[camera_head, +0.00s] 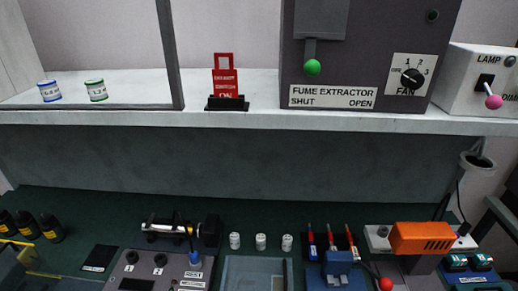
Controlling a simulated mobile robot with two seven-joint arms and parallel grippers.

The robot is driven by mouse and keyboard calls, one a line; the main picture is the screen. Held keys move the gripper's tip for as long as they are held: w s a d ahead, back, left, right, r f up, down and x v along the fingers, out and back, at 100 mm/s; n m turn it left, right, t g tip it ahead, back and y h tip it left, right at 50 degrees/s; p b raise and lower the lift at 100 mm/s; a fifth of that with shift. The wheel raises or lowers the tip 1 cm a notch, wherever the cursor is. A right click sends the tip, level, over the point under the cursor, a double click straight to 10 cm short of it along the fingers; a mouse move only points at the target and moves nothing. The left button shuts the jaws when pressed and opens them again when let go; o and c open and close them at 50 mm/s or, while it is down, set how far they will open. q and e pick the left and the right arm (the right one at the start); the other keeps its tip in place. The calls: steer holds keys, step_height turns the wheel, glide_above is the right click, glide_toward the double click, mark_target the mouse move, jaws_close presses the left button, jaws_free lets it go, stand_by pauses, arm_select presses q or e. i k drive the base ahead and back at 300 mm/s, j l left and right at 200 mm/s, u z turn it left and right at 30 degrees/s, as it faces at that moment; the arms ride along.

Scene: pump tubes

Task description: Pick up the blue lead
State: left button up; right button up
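A small blue plug (195,258) stands at the top right of a grey control box (150,270) in the lower left of the head view. It looks like the end of the blue lead. A thin line rises from it towards a horizontal tube device (180,230) behind the box. The rest of the lead is too small to trace. Neither of my grippers can be made out in this view, and nothing is seen touching the blue plug.
Several small white containers (261,242) stand behind a grey-blue tray (232,272). Red-tipped tools (332,240) stand in a blue holder to the right, beside an orange unit (422,237). Dark bottles (50,228) are at far left. A shelf (250,118) overhangs the back.

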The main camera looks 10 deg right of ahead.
mark_target(313, 254)
steer(key=z, duration=0.8)
steer(key=i+l+u, duration=0.2)
steer(key=u, duration=0.25)
steer(key=i+l+u, duration=0.35)
steer(key=u, duration=0.15)
steer(key=i+l+u, duration=0.2)
steer(key=l+u, duration=0.25)
